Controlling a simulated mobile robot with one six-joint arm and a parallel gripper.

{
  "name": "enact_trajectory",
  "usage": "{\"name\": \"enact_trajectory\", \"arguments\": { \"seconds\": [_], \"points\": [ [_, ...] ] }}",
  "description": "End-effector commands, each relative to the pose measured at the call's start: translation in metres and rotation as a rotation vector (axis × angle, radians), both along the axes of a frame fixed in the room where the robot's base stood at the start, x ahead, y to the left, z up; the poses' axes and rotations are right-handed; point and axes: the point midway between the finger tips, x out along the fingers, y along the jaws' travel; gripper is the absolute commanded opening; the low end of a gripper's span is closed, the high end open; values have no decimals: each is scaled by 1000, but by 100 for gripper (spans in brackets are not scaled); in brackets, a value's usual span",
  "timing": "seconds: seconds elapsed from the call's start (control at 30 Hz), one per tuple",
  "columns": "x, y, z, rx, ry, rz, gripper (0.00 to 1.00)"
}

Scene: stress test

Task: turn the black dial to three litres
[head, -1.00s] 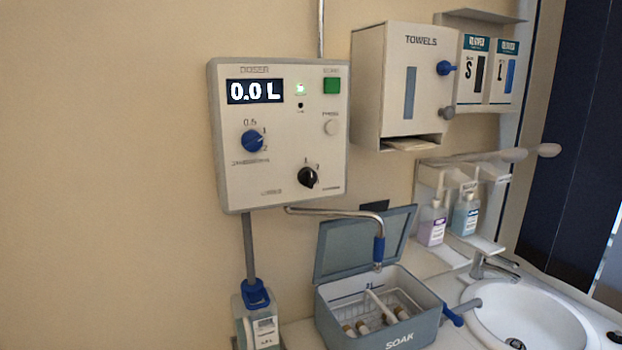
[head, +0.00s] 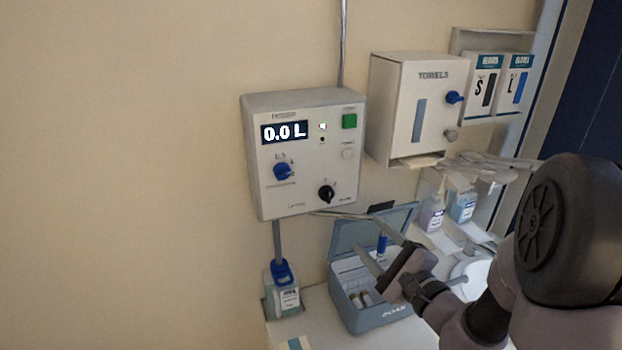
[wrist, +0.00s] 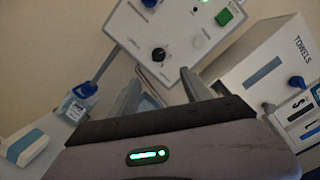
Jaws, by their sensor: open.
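The black dial (head: 326,194) is a round knob with a light pointer mark, at the lower right of the white wall-mounted doser panel (head: 300,203). The scale around it is too small to read. The panel's display (head: 284,133) reads 0.0 L. My gripper (head: 372,242) is open and empty, below and to the right of the dial, in front of the soak box. In the wrist view the dial (wrist: 158,54) lies just beyond my two fingertips (wrist: 160,80), roughly between them and apart from them.
A blue knob (head: 282,172) and a green button (head: 349,121) are on the same panel. A metal spout passes below it, over the open soak box (head: 376,318). A bottle (head: 284,295) stands below left. The towel dispenser (head: 398,110) is at right. The left wall is bare.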

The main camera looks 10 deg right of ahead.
Motion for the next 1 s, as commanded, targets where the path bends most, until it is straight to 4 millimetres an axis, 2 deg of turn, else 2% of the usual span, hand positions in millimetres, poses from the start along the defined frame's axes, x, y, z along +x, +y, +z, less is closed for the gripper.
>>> {"name": "enact_trajectory", "arguments": {
  "seconds": [0.3, 0.5, 0.7, 1.0],
  "points": [
    [86, 33, 1, -3, 1, 12, 56],
    [131, 49, 0, -2, 0, 11, 56],
    [151, 55, -1, -3, 1, 10, 56],
    [154, 56, -1, -2, 0, 10, 54]
  ]
}}
